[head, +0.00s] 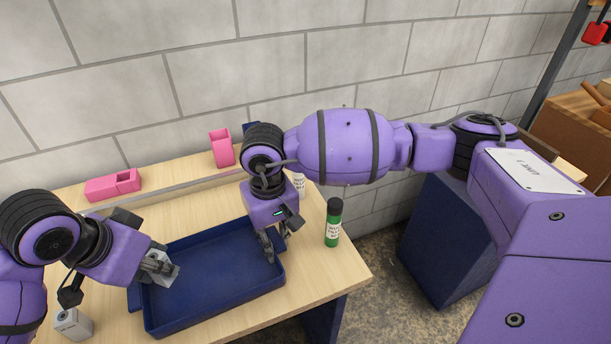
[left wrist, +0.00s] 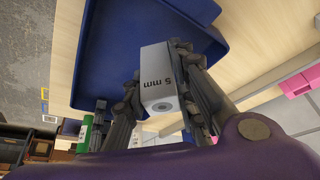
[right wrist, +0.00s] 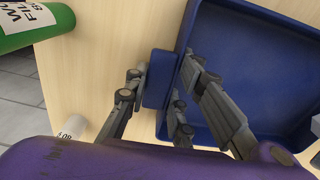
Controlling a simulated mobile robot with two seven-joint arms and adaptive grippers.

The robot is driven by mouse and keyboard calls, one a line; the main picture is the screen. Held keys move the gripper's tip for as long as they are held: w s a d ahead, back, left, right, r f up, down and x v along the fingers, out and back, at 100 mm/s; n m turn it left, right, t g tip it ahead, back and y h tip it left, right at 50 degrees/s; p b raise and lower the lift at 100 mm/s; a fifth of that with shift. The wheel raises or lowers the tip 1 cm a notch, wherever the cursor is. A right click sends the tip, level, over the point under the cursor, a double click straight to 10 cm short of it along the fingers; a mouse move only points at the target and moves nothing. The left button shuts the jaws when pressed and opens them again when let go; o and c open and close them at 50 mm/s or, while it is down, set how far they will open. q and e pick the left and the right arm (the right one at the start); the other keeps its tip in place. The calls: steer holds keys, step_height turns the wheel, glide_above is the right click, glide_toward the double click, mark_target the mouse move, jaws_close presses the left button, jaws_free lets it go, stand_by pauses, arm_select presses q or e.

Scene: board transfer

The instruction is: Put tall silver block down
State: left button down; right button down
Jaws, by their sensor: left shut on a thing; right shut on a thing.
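My left gripper (head: 158,264) is shut on a tall silver block (head: 167,277). In the left wrist view the block (left wrist: 158,75) shows a "5 mm" label and a round hole in its end. It is over the left end of the blue tray (head: 215,312); I cannot tell whether it touches the tray. My right gripper (head: 271,246) is at the tray's right end. In the right wrist view its fingers (right wrist: 155,95) are shut on the tray's end handle (right wrist: 157,78). The tray's visible floor is empty.
Another grey block (head: 73,324) stands on the table at the front left. Pink holders (head: 113,186) (head: 221,148) are at the back. A green bottle (head: 333,222) stands right of the tray, and a white bottle (head: 299,184) is partly hidden behind my right arm.

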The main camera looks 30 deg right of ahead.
mark_target(166, 277)
arm_select(q)
steer(key=shift+f, duration=2.2)
steer(key=shift+f, duration=0.15)
steer(key=c, duration=1.7)
jaws_free()
arm_select(e)
steer(key=c, duration=1.4)
jaws_free()
arm_select(q)
steer(key=v, duration=1.2)
steer(key=shift+w, duration=0.15)
